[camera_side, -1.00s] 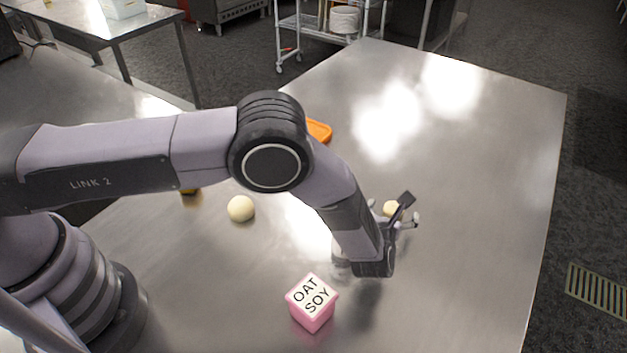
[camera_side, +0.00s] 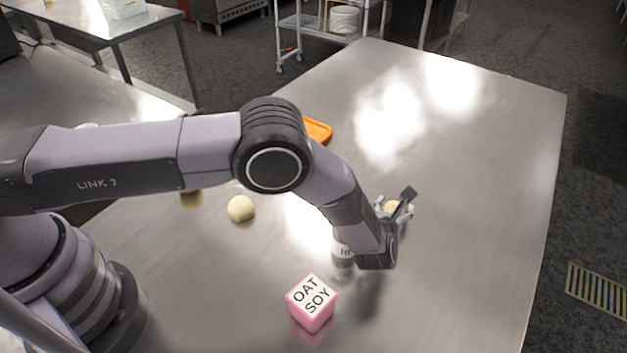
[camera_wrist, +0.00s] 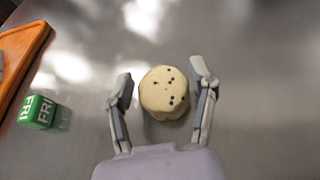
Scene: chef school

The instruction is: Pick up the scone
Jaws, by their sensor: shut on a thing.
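The scone (camera_wrist: 165,92) is a pale round piece with dark specks, between my two fingers in the wrist view. It also shows as a small pale patch in the side view (camera_side: 391,206), partly hidden by a finger. My gripper (camera_side: 394,204) is low over the right part of the steel table and shut on the scone. In the wrist view the fingers of my gripper (camera_wrist: 162,82) stand on either side of it. Whether the scone touches the table is hard to tell.
A pink OAT SOY cube (camera_side: 312,302) stands at the front. A pale ball (camera_side: 240,208) lies left of my forearm. An orange tray (camera_side: 318,131) is behind my elbow, and a green cube (camera_wrist: 38,111) is near it. A bottle (camera_side: 343,256) is partly hidden by my wrist.

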